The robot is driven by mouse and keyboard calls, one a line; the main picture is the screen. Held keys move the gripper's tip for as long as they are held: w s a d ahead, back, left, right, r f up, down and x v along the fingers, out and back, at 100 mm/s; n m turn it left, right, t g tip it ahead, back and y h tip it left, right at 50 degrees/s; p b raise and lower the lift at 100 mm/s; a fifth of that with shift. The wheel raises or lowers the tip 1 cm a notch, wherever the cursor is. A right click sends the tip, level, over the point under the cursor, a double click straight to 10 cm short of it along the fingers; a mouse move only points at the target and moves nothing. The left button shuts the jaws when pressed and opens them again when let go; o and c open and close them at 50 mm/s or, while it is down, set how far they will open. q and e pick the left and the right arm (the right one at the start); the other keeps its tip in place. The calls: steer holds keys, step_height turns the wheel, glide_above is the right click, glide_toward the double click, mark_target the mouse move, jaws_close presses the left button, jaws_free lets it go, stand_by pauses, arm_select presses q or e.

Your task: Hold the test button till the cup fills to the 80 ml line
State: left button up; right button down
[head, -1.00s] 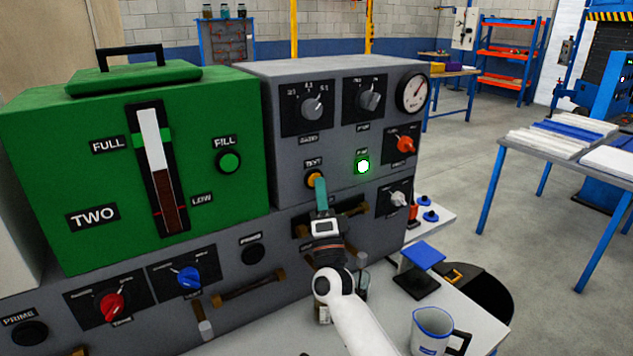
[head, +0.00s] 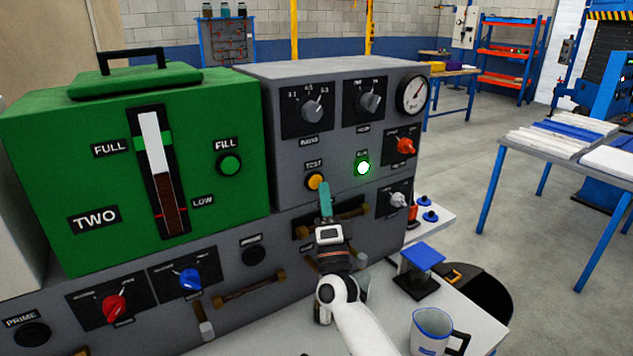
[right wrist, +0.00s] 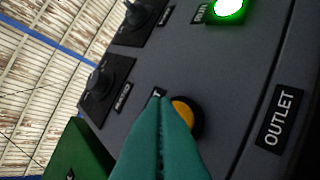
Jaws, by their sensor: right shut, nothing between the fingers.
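The yellow test button (head: 317,181) is on the grey panel (head: 285,185) under the "TEST" label. In the right wrist view the button (right wrist: 186,115) shows partly behind my fingertips. My right gripper (head: 325,190) has its teal fingers shut and empty. The tips (right wrist: 165,95) are just beside the button in the head view and appear slightly apart from it; contact cannot be told for certain. A clear cup (head: 362,283) is mostly hidden behind my right wrist, so its level and 80 ml line cannot be read. My left gripper is out of view.
The green run light (head: 363,168) is lit. A green tank (head: 60,140) stands left of the panel. A brown handle bar (head: 335,222) runs behind my gripper. A jug (head: 430,330) and a blue-topped stand (head: 422,258) are on the bench at right.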

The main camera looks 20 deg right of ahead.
steer(key=s, duration=0.1)
steer(key=s+p, duration=0.1)
steer(key=s, duration=0.1)
steer(key=s+p, duration=0.1)
steer(key=s, duration=0.1)
steer(key=shift+d, duration=0.35)
steer(key=shift+f, duration=0.1)
stand_by(0.4)
